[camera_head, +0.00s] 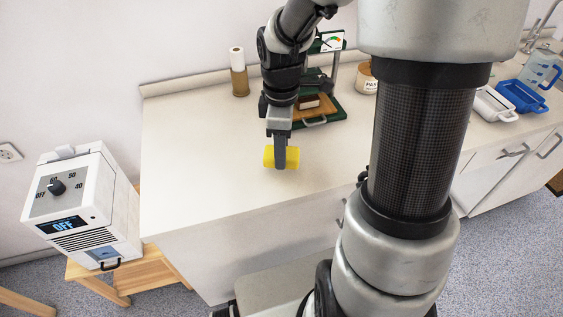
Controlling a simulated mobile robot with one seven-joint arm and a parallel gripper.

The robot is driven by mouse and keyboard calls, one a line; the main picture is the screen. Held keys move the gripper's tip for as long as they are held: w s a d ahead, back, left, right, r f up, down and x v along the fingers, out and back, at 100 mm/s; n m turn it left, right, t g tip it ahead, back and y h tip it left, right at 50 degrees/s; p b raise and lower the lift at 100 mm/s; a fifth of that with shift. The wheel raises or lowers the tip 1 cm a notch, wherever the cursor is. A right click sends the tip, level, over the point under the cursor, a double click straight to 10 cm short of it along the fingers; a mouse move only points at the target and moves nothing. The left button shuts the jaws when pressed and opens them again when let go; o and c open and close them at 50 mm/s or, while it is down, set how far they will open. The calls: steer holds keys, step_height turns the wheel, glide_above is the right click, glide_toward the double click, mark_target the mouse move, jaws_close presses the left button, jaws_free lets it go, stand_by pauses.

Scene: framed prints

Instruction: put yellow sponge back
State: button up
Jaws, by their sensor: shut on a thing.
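The yellow sponge (268,156) is a small block at the middle of the counter (190,160). My gripper (281,160) is shut on it, pointing down, with one finger seen in front of the sponge. The far finger is hidden. I cannot tell whether the sponge touches the counter or is held just above it.
Behind stand a paper-wrapped roll (239,75), a green-framed scale (328,110) with a wooden board, and a jar marked PAS (366,80). Blue (520,97) and white (492,104) trays lie far right. A white heater-like box (85,205) stands left. The counter's left part is clear.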

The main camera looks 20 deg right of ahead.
steer(key=shift+f+b, duration=0.45)
steer(key=shift+f, duration=1.5)
steer(key=shift+f, duration=0.15)
steer(key=o, duration=1)
step_height(320, 180, up, 12)
steer(key=p, duration=0.2)
steer(key=shift+r+p, duration=0.2)
steer(key=shift+p, duration=0.15)
